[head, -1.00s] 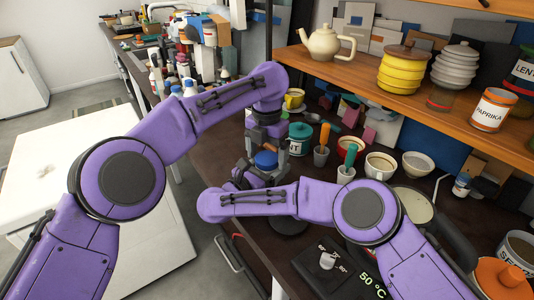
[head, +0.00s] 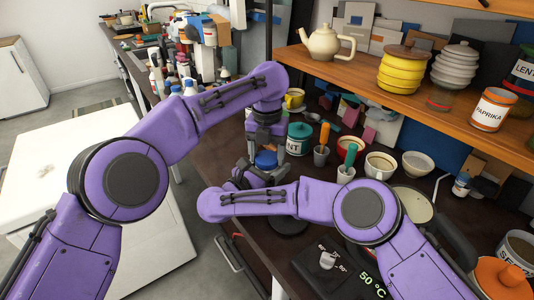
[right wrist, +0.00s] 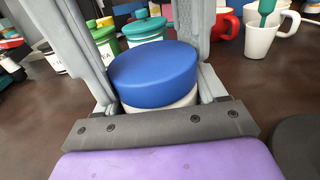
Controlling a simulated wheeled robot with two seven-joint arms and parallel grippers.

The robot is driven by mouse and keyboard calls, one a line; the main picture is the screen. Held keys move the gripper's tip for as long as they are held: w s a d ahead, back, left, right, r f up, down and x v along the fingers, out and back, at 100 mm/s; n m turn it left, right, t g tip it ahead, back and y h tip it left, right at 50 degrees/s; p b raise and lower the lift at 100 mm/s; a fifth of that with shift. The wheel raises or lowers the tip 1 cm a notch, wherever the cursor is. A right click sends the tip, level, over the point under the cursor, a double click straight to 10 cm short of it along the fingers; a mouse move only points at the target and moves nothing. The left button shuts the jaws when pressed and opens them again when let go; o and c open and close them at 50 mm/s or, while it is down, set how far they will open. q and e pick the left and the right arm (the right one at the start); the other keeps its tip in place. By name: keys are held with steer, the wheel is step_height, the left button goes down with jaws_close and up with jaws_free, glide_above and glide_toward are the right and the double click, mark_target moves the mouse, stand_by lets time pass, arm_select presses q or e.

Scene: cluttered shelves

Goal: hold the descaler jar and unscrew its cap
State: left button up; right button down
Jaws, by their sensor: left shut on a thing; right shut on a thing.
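The descaler jar stands on the dark worktop, with its round blue cap (head: 266,160) on top. In the right wrist view the blue cap (right wrist: 155,75) fills the middle, with a strip of the white jar body (right wrist: 160,107) below it. My left gripper (head: 265,150) reaches down from above and is shut on the cap. My right gripper (head: 255,178) comes in low from the side and is shut on the jar body. My right forearm and the fingers hide most of the jar and its label.
A teal-lidded canister (head: 299,138), a grey cup with an orange handle (head: 321,155) and a white mug (head: 380,165) stand close behind and right. The wooden shelf (head: 370,80) holds a teapot and several pots. Bottles crowd the worktop at the back left.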

arm_select(q)
steer(key=o, duration=1.2)
steer(key=shift+c, duration=0.2)
steer(key=shift+r, duration=0.1)
